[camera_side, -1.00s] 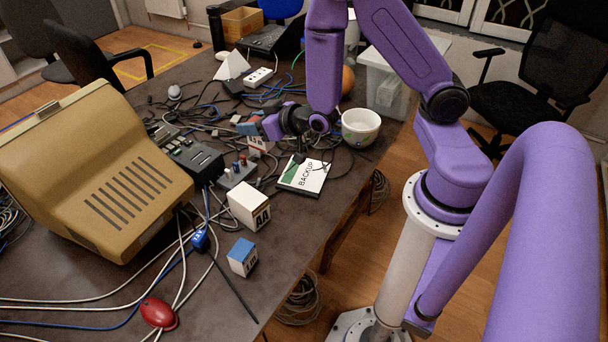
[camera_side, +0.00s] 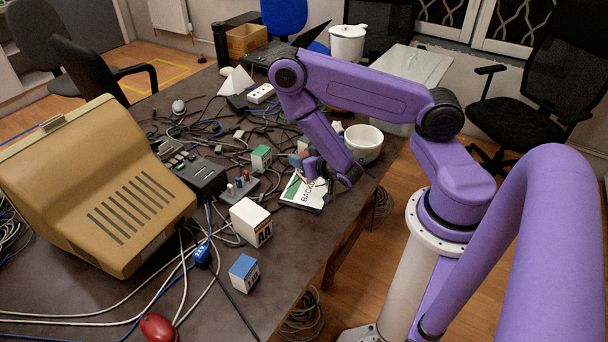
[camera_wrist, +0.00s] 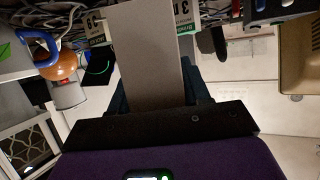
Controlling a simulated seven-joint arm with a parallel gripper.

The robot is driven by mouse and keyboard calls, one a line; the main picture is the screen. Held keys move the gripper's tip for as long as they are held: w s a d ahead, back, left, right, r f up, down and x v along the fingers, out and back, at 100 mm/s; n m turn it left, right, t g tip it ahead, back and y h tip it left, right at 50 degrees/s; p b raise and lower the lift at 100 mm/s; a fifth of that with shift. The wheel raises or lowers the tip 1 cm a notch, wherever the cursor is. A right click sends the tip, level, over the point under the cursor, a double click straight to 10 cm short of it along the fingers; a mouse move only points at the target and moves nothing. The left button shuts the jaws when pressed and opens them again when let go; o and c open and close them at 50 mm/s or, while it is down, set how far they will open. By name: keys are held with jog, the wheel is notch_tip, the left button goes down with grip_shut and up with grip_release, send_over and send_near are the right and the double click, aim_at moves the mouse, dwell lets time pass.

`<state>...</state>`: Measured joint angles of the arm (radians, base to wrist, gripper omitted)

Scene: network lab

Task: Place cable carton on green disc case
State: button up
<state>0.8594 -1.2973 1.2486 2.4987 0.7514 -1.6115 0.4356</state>
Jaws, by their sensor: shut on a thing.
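The disc case (camera_side: 303,194) lies flat near the table's right edge in the side view. It is white with a green corner and the word BACKUP. My gripper (camera_side: 311,168) hangs just above its far side and partly covers it. It is shut on a small box, seemingly the cable carton (camera_side: 297,160), with blue-grey and reddish parts showing. The carton appears above the table, by the case's far left corner; the exact gap cannot be told. In the wrist view a plain grey-brown face of the carton (camera_wrist: 147,50) fills the middle.
A white bowl (camera_side: 363,143) stands close right of my gripper. Tangled cables (camera_side: 215,135) cover the table behind. A beige monitor (camera_side: 95,190) fills the left.

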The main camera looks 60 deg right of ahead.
jog(key=shift+f, duration=2.5)
jog(key=o, duration=1.1)
jog(key=shift+f, duration=0.15)
jog(key=shift+o, duration=0.2)
jog(key=v, duration=1.2)
